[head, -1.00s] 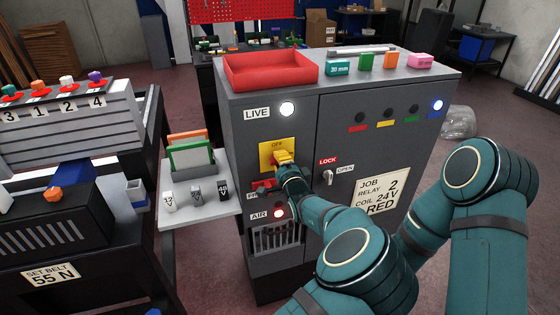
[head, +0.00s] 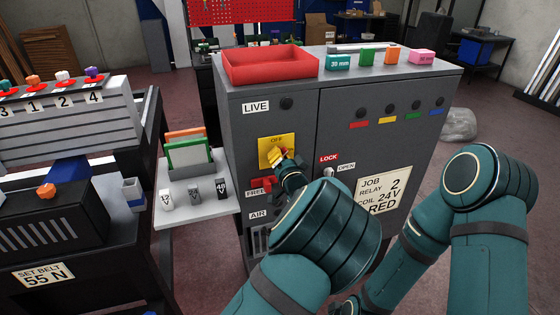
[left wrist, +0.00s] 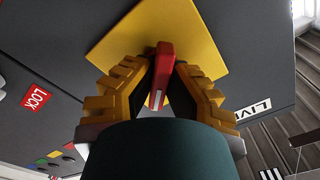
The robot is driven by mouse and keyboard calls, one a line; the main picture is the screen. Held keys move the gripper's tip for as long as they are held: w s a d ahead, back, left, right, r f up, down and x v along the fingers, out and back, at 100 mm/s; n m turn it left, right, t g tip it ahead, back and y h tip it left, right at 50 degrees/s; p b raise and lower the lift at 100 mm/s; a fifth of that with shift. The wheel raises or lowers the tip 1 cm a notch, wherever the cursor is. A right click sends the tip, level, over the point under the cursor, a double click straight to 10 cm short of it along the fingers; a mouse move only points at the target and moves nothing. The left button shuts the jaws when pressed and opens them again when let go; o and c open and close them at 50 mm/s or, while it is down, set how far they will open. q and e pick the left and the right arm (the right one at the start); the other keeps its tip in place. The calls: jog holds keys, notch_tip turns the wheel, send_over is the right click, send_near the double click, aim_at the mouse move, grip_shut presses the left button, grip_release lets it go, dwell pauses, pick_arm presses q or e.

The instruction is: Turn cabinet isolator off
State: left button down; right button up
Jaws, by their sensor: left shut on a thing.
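The grey cabinet (head: 400,150) has a yellow isolator plate (head: 264,152) marked OFF at its top. My left gripper (head: 280,157) is at this plate, shut on the red isolator handle, which is mostly hidden in the head view. In the left wrist view, the red handle (left wrist: 162,75) stands between the yellow fingers of my left gripper (left wrist: 160,85), in front of the yellow plate (left wrist: 205,35). The LIVE lamp (head: 286,104) is dark, and so is the lamp above the blue label (head: 441,101). My right gripper is not in view.
A LOCK/OPEN key switch (head: 329,173) is right of the isolator. A red FREE-marked part (head: 267,184) sits just below it. A side shelf (head: 195,208) with small weights and cards juts out left. A red tray (head: 270,66) stands on top.

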pick_arm(q)
jog(key=n, duration=0.1)
jog(key=n+b, duration=0.1)
jog(key=n, duration=0.1)
jog(key=shift+w+a+r, duration=0.15)
jog(key=shift+a+r, duration=0.05)
jog(key=shift+a, duration=0.1)
jog(key=n+b, duration=0.3)
jog(key=n, duration=0.1)
jog(key=shift+n, duration=0.4)
jog(key=shift+r+n+b, duration=0.1)
jog(key=shift+n+b, duration=0.5)
jog(key=shift+n, duration=0.1)
jog(key=c, duration=1)
grip_release()
jog(key=shift+w+f, duration=0.15)
jog(key=shift+f, duration=0.05)
jog(key=shift+d, duration=0.1)
